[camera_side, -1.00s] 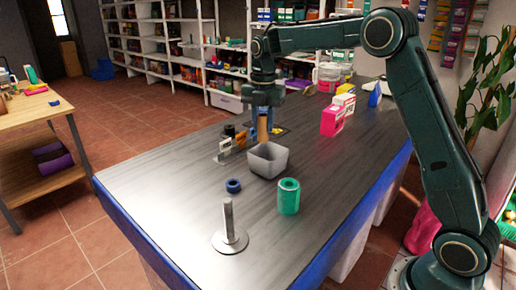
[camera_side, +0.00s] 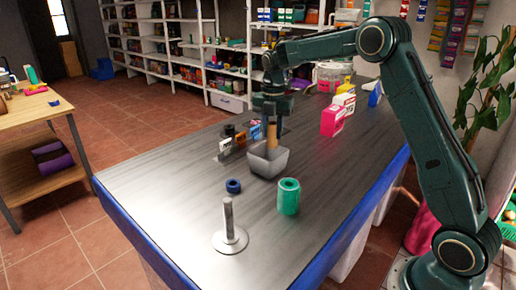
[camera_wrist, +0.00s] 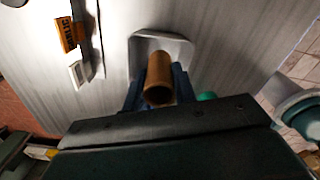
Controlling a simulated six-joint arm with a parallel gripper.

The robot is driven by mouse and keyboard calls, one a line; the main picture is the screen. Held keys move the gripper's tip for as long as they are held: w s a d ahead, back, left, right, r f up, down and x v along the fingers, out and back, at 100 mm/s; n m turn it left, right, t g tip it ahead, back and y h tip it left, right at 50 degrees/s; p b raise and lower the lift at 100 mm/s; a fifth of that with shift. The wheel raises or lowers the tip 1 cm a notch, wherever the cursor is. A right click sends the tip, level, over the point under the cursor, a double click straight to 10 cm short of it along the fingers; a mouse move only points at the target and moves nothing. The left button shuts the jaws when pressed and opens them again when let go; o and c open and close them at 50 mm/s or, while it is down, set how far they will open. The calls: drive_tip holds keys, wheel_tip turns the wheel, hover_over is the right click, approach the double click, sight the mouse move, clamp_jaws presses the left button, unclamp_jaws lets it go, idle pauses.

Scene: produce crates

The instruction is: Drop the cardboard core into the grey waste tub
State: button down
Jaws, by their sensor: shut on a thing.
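My gripper (camera_side: 270,120) is shut on the cardboard core (camera_side: 271,136), a brown tube held upright. In the side view the core's lower end is at the tub's opening and is hidden behind or inside the near rim. The grey waste tub (camera_side: 268,163) stands on the bench below my gripper. In the wrist view the core (camera_wrist: 158,80) sits between the blue fingers, and the tub (camera_wrist: 150,42) shows around its far end. I cannot tell whether the core touches the tub.
A green roll (camera_side: 289,197), a small blue ring (camera_side: 233,186) and a metal post on a round base (camera_side: 229,232) stand nearer the camera. A pink box (camera_side: 332,120) is at right. The bench's front left is clear.

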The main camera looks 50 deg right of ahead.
sight(272, 139)
drive_tip(key=shift+f, duration=1.8)
drive_tip(key=c, duration=1.1)
unclamp_jaws()
drive_tip(key=shift+o, duration=0.2)
drive_tip(key=shift+r, duration=0.1)
wheel_tip(272, 139, up, 14)
